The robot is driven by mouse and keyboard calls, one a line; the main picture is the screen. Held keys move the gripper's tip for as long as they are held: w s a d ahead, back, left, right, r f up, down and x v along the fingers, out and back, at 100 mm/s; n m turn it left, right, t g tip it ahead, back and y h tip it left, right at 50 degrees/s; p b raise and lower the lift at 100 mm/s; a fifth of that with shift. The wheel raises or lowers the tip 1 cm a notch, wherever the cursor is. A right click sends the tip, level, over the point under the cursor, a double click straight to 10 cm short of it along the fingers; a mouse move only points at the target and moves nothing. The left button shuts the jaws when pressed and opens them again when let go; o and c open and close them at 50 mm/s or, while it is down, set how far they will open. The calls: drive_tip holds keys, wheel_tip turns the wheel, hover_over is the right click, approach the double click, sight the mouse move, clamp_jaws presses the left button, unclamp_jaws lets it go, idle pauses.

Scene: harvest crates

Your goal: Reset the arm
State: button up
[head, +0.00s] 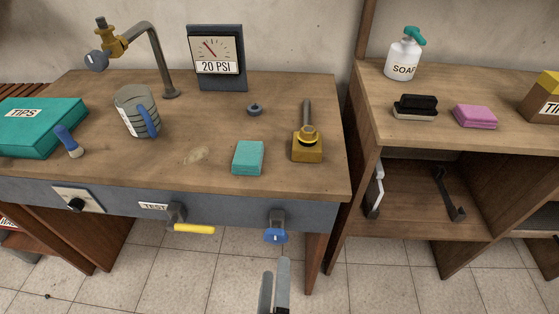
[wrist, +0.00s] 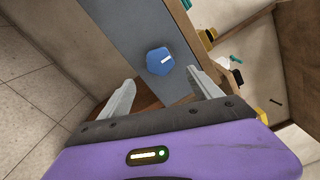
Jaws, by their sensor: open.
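My gripper (head: 274,288) shows at the bottom of the head view, in front of the bench and below its front edge. In the wrist view my gripper (wrist: 162,92) has its two fingers spread wide with nothing between them. A blue knob (head: 276,233) on the bench's grey front panel is just above the gripper in the head view. The blue knob also shows in the wrist view (wrist: 160,61), beyond and between the fingertips, apart from them. The rest of the arm is out of the head view.
The bench (head: 220,115) holds a teal TIPS box (head: 40,126), a grey cup (head: 136,110), a gauge (head: 216,58), a teal block (head: 248,157) and a brass fitting (head: 307,145). A yellow-handled lever (head: 193,229) juts from the panel. A shelf (head: 450,148) stands right. Floor in front is clear.

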drive_tip(key=s+d+r+n+t+p, duration=0.1)
drive_tip(key=s+d+r+n, duration=0.2)
drive_tip(key=d+r+n, duration=0.4)
drive_tip(key=s+d+r+n+g+p, duration=0.2)
drive_tip(key=s+d+r+n+p, duration=0.1)
drive_tip(key=s+d+n, duration=0.4)
drive_tip(key=s+d+r+n+g+p, duration=0.2)
drive_tip(key=s+d+r+n, duration=0.3)
drive_tip(key=s+d+n, duration=0.3)
drive_tip(key=s+p, duration=0.1)
drive_tip(key=s, duration=0.3)
drive_tip(key=shift+r+n+y, duration=0.2)
drive_tip(key=shift+n+y, duration=0.1)
drive_tip(key=shift+n, duration=0.1)
